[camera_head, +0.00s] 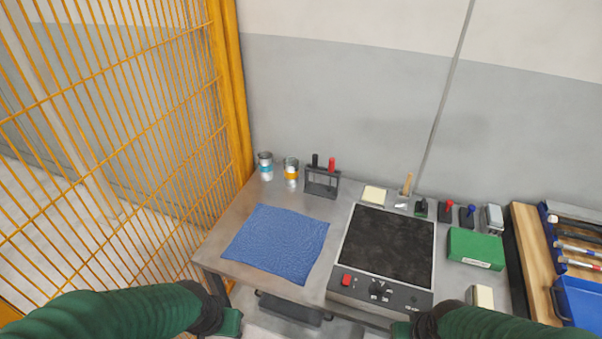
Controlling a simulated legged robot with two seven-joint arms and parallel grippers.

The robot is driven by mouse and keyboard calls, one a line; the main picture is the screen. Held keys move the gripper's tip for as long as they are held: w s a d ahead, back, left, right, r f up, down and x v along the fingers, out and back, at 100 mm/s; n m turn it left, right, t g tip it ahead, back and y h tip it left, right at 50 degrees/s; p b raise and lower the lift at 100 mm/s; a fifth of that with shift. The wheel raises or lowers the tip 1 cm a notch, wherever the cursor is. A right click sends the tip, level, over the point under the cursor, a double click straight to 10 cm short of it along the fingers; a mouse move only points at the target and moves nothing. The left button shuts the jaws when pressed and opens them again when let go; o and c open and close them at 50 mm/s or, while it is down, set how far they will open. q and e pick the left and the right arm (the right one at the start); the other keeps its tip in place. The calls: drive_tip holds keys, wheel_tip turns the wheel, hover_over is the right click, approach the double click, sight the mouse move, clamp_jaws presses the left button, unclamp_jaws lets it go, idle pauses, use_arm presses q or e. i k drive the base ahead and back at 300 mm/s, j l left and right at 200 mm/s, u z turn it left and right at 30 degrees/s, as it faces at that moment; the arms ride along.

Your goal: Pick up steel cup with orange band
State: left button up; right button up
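The steel cup with an orange band (291,169) stands upright at the back left of the metal table (220,254). A similar steel cup with a blue band (265,166) stands just to its left, and a dark rack (322,183) stands close on its right. My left arm comes in at the bottom left and ends near the table's front edge. My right arm comes in at the bottom right, in front of the hot plate. Both arms are well apart from the cups. The fingers of both grippers are cut off or hidden, so I cannot see their opening.
A blue cloth (276,241) lies flat in front of the cups. A hot plate (387,247) with a dark top stands at the table's middle. A green box (475,248) and small items lie to its right. A yellow mesh fence (120,120) borders the left.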

sight(291, 163)
drive_tip(key=i+j+u, duration=0.1)
drive_tip(key=i+j, duration=0.4)
drive_tip(key=i, duration=0.25)
drive_tip(key=i+j+u, duration=0.15)
drive_tip(key=i+j, duration=0.1)
drive_tip(key=i, duration=0.1)
